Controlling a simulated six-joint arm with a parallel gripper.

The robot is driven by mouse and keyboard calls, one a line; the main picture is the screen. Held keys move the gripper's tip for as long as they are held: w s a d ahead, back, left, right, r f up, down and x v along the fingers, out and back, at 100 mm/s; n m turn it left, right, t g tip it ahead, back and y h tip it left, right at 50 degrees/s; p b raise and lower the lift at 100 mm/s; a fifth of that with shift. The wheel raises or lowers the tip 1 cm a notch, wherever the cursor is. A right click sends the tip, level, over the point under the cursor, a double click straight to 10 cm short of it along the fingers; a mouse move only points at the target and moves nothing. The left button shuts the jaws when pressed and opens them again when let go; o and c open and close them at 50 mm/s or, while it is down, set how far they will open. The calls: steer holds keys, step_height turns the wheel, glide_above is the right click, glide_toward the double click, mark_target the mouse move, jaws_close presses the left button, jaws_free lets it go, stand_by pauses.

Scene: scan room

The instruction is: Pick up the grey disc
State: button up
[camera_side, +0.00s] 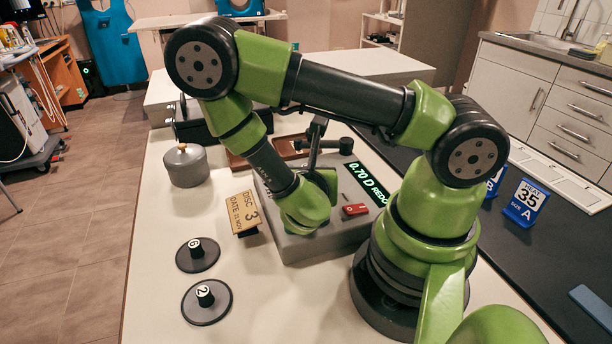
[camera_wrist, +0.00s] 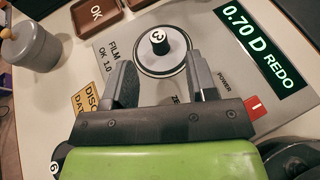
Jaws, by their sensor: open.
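The grey disc (camera_wrist: 160,64) shows in the wrist view, lying flat on the grey metering device (camera_wrist: 115,48). My gripper (camera_wrist: 164,75) is open and empty. Its two dark fingers stand apart, with their tips around the near part of the disc in the picture, one on each side; I cannot tell how high above it they are. In the side view my wrist is over the device (camera_side: 322,245) and hides this disc and the fingers.
Two dark discs, marked 6 (camera_side: 197,256) and 2 (camera_side: 206,303), lie on the white table. A lidded grey pot (camera_side: 185,168) stands behind. The device has a red switch (camera_side: 355,210) and a "0.70 D REDO" display (camera_side: 365,184).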

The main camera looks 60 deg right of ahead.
steer(key=shift+x, duration=2.8)
steer(key=shift+w, duration=0.1)
steer(key=shift+a, duration=0.1)
jaws_close()
